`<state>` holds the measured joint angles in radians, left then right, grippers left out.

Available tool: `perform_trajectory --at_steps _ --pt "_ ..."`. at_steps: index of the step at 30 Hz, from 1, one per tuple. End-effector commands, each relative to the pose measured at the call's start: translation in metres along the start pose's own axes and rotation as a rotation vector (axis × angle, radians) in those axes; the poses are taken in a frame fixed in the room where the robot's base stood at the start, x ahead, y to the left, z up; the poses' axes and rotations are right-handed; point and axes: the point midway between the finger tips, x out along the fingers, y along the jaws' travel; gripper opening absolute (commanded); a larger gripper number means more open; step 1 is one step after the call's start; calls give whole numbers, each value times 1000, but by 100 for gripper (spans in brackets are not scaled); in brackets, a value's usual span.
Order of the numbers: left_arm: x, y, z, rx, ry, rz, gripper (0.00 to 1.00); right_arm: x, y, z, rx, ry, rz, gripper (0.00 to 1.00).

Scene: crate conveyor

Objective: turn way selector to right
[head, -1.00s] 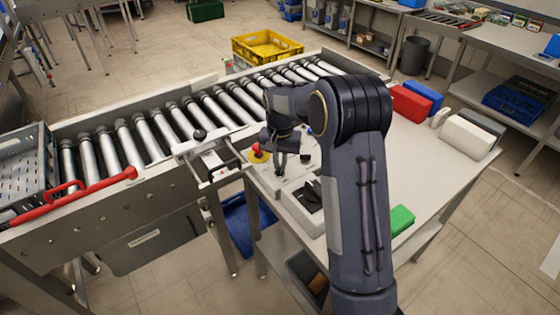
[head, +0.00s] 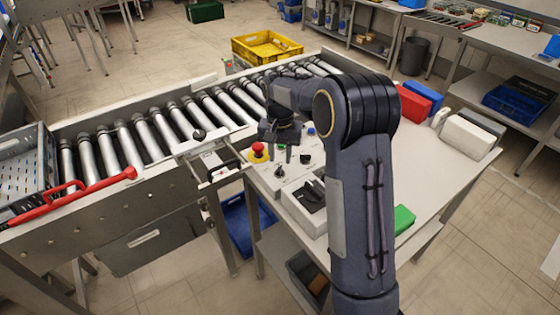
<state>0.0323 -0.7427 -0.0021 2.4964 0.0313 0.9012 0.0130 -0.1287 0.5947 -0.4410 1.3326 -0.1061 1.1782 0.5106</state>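A small dark selector knob (head: 279,171) stands on the pale control panel (head: 296,172) at the table's left end. A second black knob (head: 305,158) stands to its right. I cannot tell from labels which is the way selector, and the pointing direction is too small to read. My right gripper (head: 282,156) hangs over the panel, just behind the nearer knob and apart from it in the picture. Its two fingers are separated with nothing between them. It partly covers the panel's back, where a green button shows between the fingers. My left gripper is out of view.
A red emergency button (head: 258,149) on a yellow base is left of the gripper. A blue button (head: 311,131) is at the panel's back. An open grey box (head: 306,206) lies in front. The roller conveyor (head: 188,122) runs behind and left, with a metal bracket (head: 214,163) at its edge.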

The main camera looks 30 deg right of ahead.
Motion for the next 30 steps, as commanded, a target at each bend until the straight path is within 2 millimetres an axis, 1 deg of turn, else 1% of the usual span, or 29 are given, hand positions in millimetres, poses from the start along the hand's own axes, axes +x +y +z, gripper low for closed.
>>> perform_trajectory --at_steps 1,3,6,9,14,26,28,30 --pt "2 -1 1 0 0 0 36 -10 -1 -1 -1 5 -4 32" --pt "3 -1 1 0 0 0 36 -22 -1 -1 -1 5 -3 32" --pt "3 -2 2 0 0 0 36 -36 -1 -1 -1 4 -2 32" --pt "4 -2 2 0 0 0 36 -46 0 -1 -1 3 -1 32" --pt "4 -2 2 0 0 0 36 -51 0 0 -1 1 0 32" --pt "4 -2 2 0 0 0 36 -50 0 0 -1 1 0 32" --pt "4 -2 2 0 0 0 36 -51 1 1 -2 0 -6 32" --pt "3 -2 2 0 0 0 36 -56 6 7 -9 -2 -30 32"
